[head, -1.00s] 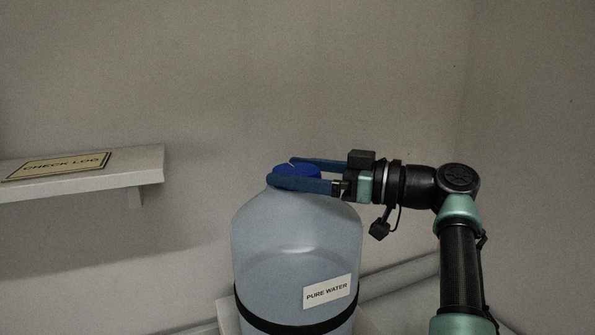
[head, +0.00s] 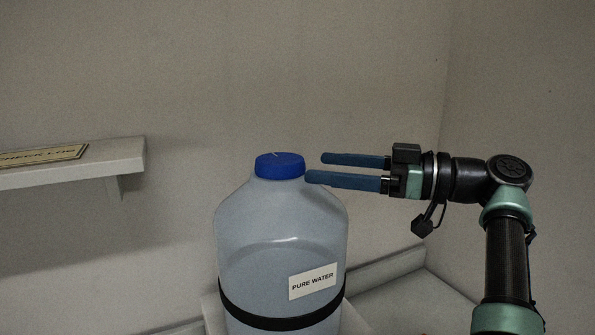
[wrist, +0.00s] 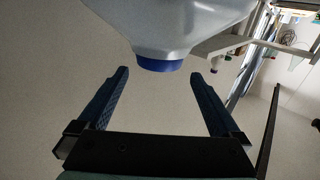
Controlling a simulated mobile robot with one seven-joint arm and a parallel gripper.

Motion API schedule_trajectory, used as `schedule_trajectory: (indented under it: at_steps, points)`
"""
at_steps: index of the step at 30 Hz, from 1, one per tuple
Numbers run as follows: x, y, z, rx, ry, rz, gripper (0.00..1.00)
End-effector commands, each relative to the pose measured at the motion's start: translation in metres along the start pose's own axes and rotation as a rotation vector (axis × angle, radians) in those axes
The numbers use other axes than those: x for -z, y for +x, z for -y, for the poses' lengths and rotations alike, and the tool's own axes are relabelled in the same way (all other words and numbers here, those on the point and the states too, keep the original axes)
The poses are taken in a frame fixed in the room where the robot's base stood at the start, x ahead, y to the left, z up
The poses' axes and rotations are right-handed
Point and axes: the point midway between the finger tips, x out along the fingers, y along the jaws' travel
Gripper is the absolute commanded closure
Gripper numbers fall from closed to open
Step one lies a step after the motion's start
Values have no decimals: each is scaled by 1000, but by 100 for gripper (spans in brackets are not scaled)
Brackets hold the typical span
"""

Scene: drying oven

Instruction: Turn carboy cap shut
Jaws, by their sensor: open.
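The carboy (head: 280,228) is a large translucent blue-grey bottle with a "PURE WATER" label and a black strap round its lower body. Its blue cap (head: 279,166) sits on the neck, with a small white mark on top. My gripper (head: 314,168) is open and empty just right of the cap, apart from it, with its two blue fingers pointing left. In the wrist view the cap (wrist: 158,65) shows beyond and between the open fingertips, with the carboy (wrist: 165,25) appearing above it. The carboy's bottom is out of view.
A white wall shelf (head: 100,160) at the left carries a partly cut-off "CHECK LOG" sign (head: 42,155). Plain walls stand behind and at the right. A pale ledge (head: 385,268) runs along the wall behind the carboy. The space above the cap is clear.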

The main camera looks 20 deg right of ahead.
Motion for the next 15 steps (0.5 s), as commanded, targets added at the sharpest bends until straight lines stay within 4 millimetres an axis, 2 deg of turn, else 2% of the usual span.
schedule_trajectory:
  at_steps: [3,6,15]
  points:
    - [-1,-22,0,-1,1,0,0]
    - [-1,-34,0,0,3,1,0]
    - [0,-44,0,2,2,1,0]
